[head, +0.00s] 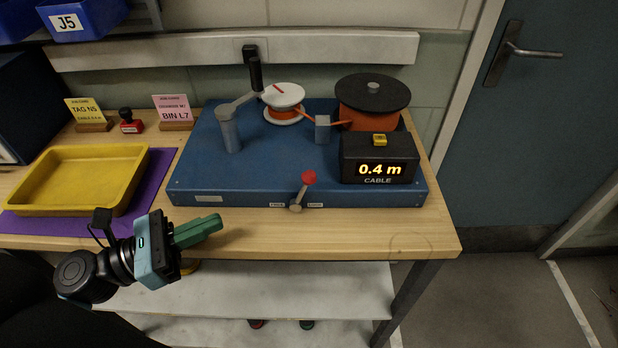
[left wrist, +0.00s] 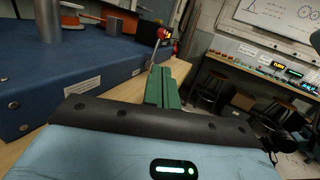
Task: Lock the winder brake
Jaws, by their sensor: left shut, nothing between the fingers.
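The winder is a blue base box (head: 240,180) on the bench, with a grey crank (head: 230,125), a white spool (head: 284,97) and a black-topped orange cable reel (head: 372,98). The brake lever has a red knob (head: 309,178) and stands on the front face, leaning slightly right of its pivot, between two small labels too small to read. In the left wrist view the red knob (left wrist: 162,33) shows beyond my fingers. My left gripper (head: 218,222), with green fingers, is shut and empty at the bench's front edge, left of the lever and apart from it. My right gripper is not in view.
A black display (head: 378,160) reads 0.4 m CABLE, with a yellow button on top. A yellow tray (head: 80,180) lies on a purple mat (head: 150,180) at left. A red stamp (head: 131,123) and cards stand behind. The bench front right of my gripper is clear.

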